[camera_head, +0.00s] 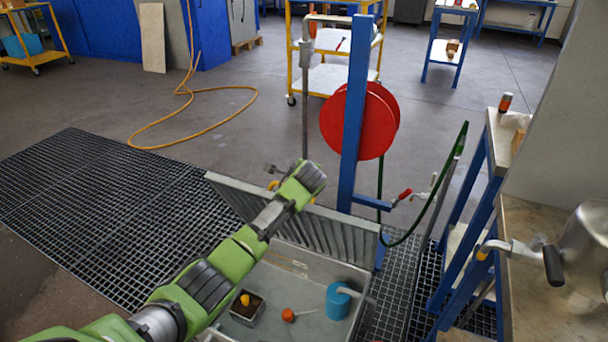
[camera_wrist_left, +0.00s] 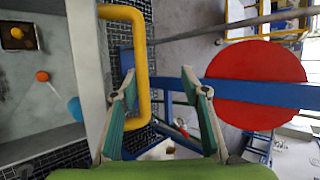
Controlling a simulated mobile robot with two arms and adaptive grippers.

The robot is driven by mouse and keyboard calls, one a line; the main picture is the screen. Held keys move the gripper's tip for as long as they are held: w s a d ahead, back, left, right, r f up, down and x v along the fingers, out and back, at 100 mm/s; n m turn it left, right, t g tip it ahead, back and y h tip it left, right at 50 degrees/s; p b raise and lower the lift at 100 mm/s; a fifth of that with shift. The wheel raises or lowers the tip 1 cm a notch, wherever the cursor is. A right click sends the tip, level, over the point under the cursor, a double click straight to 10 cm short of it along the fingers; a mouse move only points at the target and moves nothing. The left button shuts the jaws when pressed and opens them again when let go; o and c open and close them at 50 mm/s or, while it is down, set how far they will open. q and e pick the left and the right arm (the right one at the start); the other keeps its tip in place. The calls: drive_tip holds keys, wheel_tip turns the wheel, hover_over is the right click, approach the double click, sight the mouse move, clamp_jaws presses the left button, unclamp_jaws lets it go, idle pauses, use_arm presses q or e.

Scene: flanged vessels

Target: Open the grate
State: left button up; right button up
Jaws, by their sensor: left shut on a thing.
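The grate (camera_head: 335,232) is a slatted grey panel, raised steeply on edge at the far side of an open pit (camera_head: 285,262) in the head view. In the left wrist view its light edge (camera_wrist_left: 88,60) runs beside a yellow handle (camera_wrist_left: 143,65). My left gripper (camera_wrist_left: 160,84) is at this handle, with the bar between its fingers, and is shut on it. A visible gap remains beside the right finger. In the head view my green left arm reaches over the pit to the grate, and the fingers are hidden. My right gripper is not in view.
In the pit are a small box (camera_head: 246,308), an orange-topped object (camera_head: 288,315) and a blue cylinder (camera_head: 337,300). A blue post (camera_head: 355,110) with a red reel (camera_head: 385,120) stands just behind the grate. A bench with a metal vessel (camera_head: 590,250) is at right. Floor grating (camera_head: 95,210) lies left.

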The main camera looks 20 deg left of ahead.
use_arm(q)
drive_tip(key=s+d+r, duration=0.2)
drive_tip(key=s+r, duration=0.1)
drive_tip(key=r, duration=0.4)
drive_tip(key=shift+s+d+t, duration=0.3)
drive_tip(key=shift+s+d, duration=0.05)
drive_tip(key=shift+d, duration=0.05)
